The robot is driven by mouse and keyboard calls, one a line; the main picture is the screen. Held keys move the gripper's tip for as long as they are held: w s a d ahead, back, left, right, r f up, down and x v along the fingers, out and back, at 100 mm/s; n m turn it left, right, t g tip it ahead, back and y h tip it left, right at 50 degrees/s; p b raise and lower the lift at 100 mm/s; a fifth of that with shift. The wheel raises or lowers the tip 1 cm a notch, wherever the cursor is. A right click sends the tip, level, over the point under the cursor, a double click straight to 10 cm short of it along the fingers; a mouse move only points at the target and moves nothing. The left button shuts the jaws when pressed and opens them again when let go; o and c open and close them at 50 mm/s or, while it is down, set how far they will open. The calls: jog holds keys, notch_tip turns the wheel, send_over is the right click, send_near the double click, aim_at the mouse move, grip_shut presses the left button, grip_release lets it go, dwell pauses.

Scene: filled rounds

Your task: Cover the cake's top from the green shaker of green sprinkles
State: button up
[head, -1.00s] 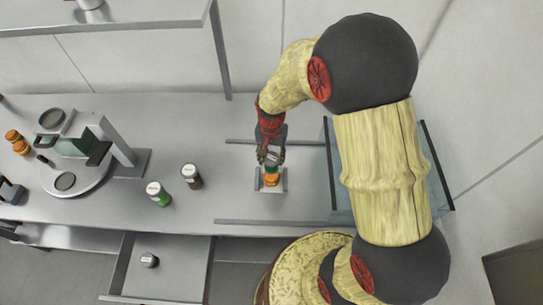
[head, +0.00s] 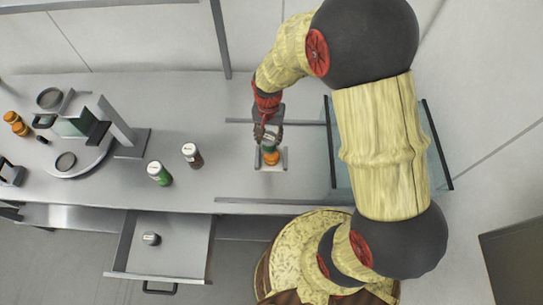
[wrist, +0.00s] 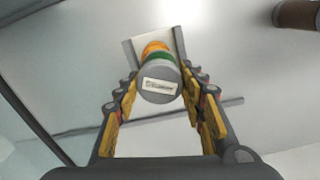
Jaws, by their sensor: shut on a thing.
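A small orange round cake (head: 271,158) sits on a pale square plate (head: 270,167) on the counter. My gripper (head: 268,138) is right above it, shut on a shaker. In the wrist view the shaker (wrist: 159,85) shows a grey end with a white label towards the camera and a green band behind it. The fingers (wrist: 160,90) are on either side of it. The orange cake (wrist: 155,48) shows just beyond; the shaker hides most of its top, so sprinkles on it cannot be made out. Another green shaker (head: 160,174) stands upright on the counter to the left.
A brown shaker (head: 192,156) stands beside the green one. An open drawer (head: 180,245) holds a small labelled grey item (head: 151,239). A stand with a round base (head: 92,162) and orange items (head: 20,127) are at left. A glass-sided bin (head: 338,150) is right of the cake.

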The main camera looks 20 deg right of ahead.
jog(key=shift+d, duration=1)
dwell(0.7)
jog(key=shift+a, duration=0.1)
jog(key=shift+r, duration=0.15)
dwell(1.0)
jog(key=shift+r+p, duration=1.65)
jog(key=shift+r, duration=0.75)
